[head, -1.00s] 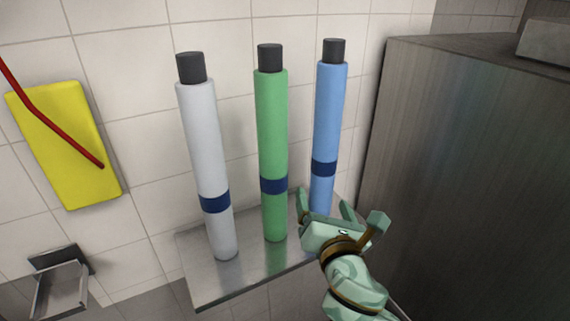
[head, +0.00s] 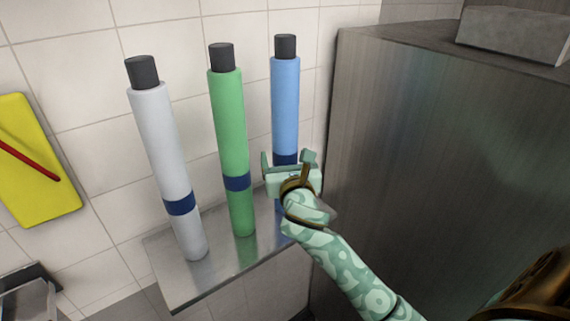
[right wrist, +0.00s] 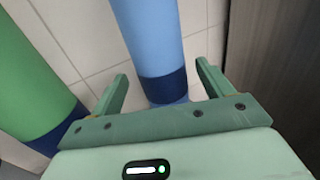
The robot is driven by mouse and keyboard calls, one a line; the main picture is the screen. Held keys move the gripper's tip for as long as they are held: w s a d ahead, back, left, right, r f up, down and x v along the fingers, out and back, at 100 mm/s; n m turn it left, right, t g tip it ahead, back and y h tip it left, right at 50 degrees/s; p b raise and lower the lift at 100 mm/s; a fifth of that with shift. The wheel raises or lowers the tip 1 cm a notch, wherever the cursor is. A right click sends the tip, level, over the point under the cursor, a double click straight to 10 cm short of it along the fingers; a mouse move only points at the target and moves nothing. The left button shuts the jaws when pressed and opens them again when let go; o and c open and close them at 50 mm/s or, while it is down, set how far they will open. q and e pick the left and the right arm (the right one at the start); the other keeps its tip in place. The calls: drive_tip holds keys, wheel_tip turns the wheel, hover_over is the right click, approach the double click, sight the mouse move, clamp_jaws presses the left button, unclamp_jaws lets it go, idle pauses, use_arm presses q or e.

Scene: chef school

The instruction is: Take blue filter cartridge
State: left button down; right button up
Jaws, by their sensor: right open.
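The blue filter cartridge (head: 286,100) stands upright on a metal shelf (head: 215,262), at the right end of a row of cartridges. It has a dark cap and a dark blue band. My right gripper (head: 284,160) is in front of its band and hides its lower part. In the right wrist view the open fingers (right wrist: 162,85) lie one on each side of the blue cartridge (right wrist: 150,35), near the band; whether they touch it I cannot tell. My left gripper is not in view.
A green cartridge (head: 228,130) stands close on the left, and a white cartridge (head: 160,140) farther left. A tall metal cabinet (head: 440,170) stands close on the right. A tiled wall (head: 70,60) is behind. A yellow board (head: 45,190) hangs at the left.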

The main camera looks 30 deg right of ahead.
sight(284, 145)
drive_tip(key=x, duration=0.4)
drive_tip(key=shift+w+d+r+p, duration=0.15)
drive_tip(key=shift+w+d+p, duration=0.1)
drive_tip(key=shift+w+p, duration=0.1)
drive_tip(key=shift+s, duration=0.1)
drive_tip(key=c, duration=1.3)
drive_tip(key=shift+r, duration=0.15)
clamp_jaws()
